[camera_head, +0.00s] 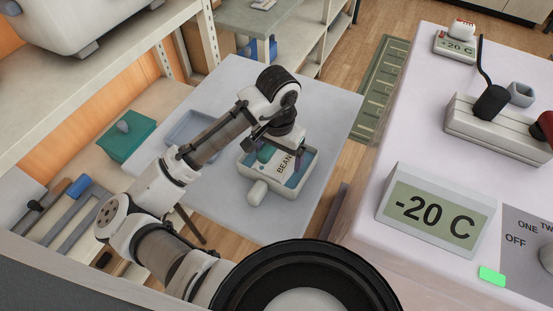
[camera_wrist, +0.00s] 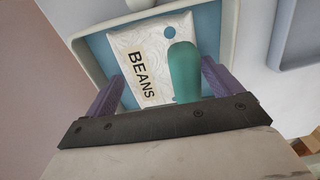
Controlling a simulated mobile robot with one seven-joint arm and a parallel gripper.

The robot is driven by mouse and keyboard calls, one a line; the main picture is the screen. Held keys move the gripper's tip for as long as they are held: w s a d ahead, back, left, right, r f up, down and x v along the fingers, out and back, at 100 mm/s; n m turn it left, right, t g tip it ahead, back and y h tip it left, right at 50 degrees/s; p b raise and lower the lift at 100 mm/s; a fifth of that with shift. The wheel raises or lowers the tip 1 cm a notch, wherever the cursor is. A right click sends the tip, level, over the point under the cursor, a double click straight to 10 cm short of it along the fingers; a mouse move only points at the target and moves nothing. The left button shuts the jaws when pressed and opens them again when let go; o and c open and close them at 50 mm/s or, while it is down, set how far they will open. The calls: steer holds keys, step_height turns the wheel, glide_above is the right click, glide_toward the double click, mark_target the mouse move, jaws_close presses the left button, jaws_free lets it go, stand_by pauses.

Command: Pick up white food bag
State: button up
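The white food bag, marked BEANS (camera_wrist: 140,60), lies in a white-rimmed tray with a blue floor (camera_head: 249,191). In the head view the bag (camera_head: 286,165) is partly covered by my wrist. A teal rounded object (camera_wrist: 184,72) lies beside the bag's right side in the wrist view and overlaps its edge. My gripper (camera_wrist: 163,72) is over the tray with its two purple fingers wide apart. The bag and the teal object both show between the fingers. I cannot tell whether a finger touches either one.
The tray stands on a grey table (camera_head: 225,205); an empty-looking grey-blue tray (camera_head: 190,128) lies to its left. A white table (camera_head: 400,150) at the right bears a -20 C sign (camera_head: 432,216). Shelving with a teal box (camera_head: 126,137) stands at the left.

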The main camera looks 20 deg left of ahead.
steer(key=c, duration=0.4)
steer(key=shift+r, duration=0.15)
step_height(320, 180, up, 20)
steer(key=shift+f+p, duration=0.1)
steer(key=shift+p, duration=0.2)
